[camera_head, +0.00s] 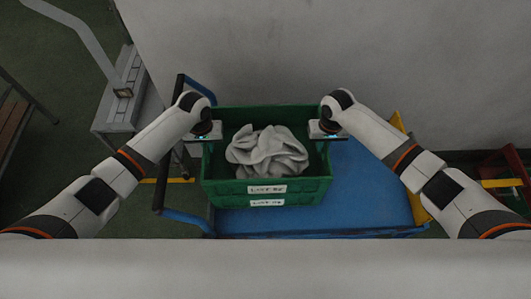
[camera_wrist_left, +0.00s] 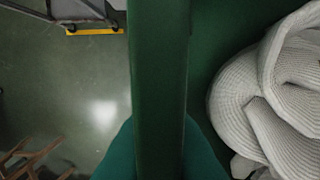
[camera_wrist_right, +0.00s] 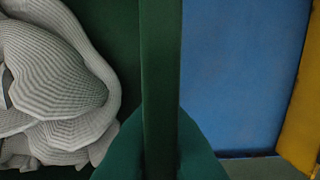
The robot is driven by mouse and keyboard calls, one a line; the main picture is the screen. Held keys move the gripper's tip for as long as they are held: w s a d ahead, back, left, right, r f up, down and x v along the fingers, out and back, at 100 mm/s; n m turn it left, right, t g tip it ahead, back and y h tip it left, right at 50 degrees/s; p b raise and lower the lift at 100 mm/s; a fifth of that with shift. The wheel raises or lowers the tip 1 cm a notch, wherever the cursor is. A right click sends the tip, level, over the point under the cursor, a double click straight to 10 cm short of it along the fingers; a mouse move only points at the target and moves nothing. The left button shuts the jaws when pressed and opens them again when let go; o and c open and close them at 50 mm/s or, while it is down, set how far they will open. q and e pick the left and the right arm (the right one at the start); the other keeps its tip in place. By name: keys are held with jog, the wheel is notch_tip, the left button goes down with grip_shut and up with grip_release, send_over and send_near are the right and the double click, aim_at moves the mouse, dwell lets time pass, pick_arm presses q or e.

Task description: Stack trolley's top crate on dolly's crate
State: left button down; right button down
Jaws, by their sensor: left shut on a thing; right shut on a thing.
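A green crate (camera_head: 228,188) holds grey ribbed socks (camera_head: 267,152) and has a white label (camera_head: 267,189) on its front. A second label (camera_head: 267,202) just below appears to be on a lower green crate (camera_head: 300,200), mostly hidden under the first. My left gripper (camera_head: 203,135) is shut on the left rim, which also shows in the left wrist view (camera_wrist_left: 160,85). My right gripper (camera_head: 328,133) is shut on the right rim, also seen in the right wrist view (camera_wrist_right: 160,80). I cannot tell whether there is a gap between the crates. I cannot identify the dolly.
The crates are over the left part of a blue trolley deck (camera_head: 370,190) with a yellow edge (camera_head: 418,205). The deck is bare to their right. A dark and blue handle (camera_head: 160,150) rises at left. A grey unit (camera_head: 122,105) stands further left, a red frame (camera_head: 503,175) at far right.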

pick_arm(q)
jog(key=shift+w+r, duration=0.1)
jog(key=shift+r, duration=0.15)
pick_arm(e)
jog(key=shift+r, duration=0.25)
